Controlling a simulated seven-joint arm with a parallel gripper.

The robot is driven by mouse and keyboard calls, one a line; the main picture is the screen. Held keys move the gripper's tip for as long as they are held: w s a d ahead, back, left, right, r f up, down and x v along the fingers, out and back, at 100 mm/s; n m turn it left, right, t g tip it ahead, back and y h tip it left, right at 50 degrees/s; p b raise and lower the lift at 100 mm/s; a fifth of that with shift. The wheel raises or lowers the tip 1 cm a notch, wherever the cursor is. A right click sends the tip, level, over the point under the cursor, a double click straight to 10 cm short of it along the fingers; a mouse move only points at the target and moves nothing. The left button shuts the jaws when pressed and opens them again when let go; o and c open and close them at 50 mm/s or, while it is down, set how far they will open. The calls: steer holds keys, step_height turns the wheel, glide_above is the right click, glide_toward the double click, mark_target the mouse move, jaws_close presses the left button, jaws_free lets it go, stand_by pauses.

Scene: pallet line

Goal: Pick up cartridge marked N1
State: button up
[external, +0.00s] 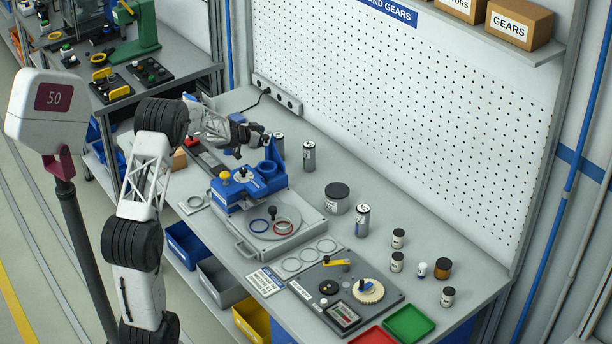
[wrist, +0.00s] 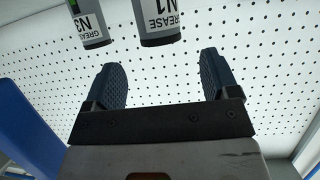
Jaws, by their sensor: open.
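The cartridge marked N1 (wrist: 160,22) shows at the top of the wrist view, grey with a white GREASE label, partly cut off by the frame edge. In the external view, my gripper (external: 258,136) is near a cartridge (external: 279,144) at the back of the bench. Other cylinders stand right of it (external: 309,156) and farther forward (external: 363,221); their markings are unreadable.
A blue fixture (external: 250,186) stands just below my gripper. A wide dark-lidded can (external: 337,198) and several small jars (external: 397,262) stand to the right. The pegboard wall (external: 400,130) rises behind. Bench space around the nearby cylinders is mostly clear.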

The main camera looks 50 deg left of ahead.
mark_target(281, 134)
steer(key=shift+w, duration=0.1)
steer(key=shift+x, duration=1.25)
steer(key=shift+w+f, duration=0.1)
steer(key=shift+w, duration=0.05)
steer(key=shift+x, duration=2.45)
steer(key=shift+f, duration=0.15)
steer(key=c, duration=1.2)
